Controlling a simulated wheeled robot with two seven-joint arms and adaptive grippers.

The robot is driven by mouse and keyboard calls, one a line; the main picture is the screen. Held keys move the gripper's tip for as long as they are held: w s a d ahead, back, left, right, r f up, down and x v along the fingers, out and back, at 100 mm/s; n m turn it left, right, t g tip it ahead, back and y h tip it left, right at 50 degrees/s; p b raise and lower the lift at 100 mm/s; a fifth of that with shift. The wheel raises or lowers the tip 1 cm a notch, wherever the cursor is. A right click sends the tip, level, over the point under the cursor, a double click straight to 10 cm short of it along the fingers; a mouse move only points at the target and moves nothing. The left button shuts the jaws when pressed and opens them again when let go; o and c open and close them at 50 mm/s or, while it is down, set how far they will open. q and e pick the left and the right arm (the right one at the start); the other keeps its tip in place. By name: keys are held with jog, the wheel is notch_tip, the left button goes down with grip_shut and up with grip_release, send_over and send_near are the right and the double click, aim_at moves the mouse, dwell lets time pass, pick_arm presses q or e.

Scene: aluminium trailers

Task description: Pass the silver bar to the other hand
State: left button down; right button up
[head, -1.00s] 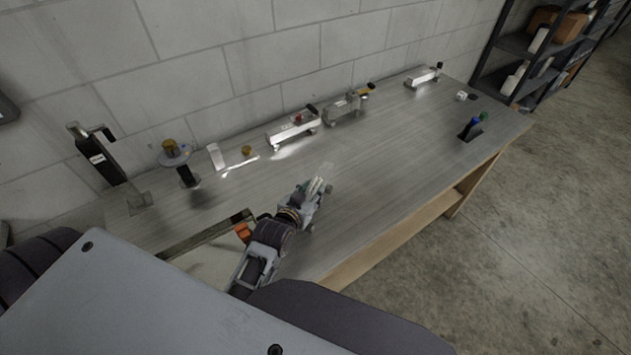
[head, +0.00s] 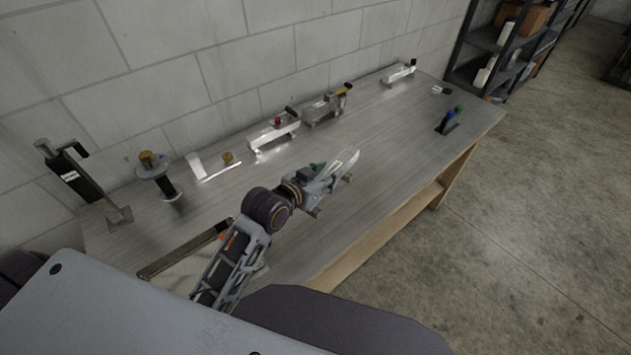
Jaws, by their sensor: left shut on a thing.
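My left gripper (head: 332,190) reaches in over the middle of the workbench, with its arm coming from the lower left. It is shut on the silver bar (head: 345,161), a pale, shiny, narrow piece that sticks out beyond the fingers toward the upper right. The gripper body hides the bar's near end. The bar appears to be held above the bench top, but the exact height is hard to tell. My right gripper is not in view.
Along the wall on the workbench (head: 390,140) stand a black lever stand (head: 75,180), a round-topped post (head: 158,175) and metal devices (head: 273,137), (head: 326,107), (head: 399,73). A dark holder with blue and green tops (head: 448,122) stands at right. The bench's right middle is clear.

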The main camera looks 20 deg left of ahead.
pick_arm(q)
jog(key=w+d+r+m+g+h, duration=0.1)
jog(key=d+r+m+h, duration=0.3)
jog(key=d+r, duration=0.5)
jog(key=shift+w+d+r+g, duration=0.15)
jog(key=shift+w+r+g, duration=0.25)
jog(key=shift+r+g, duration=0.45)
jog(key=shift+r, duration=0.2)
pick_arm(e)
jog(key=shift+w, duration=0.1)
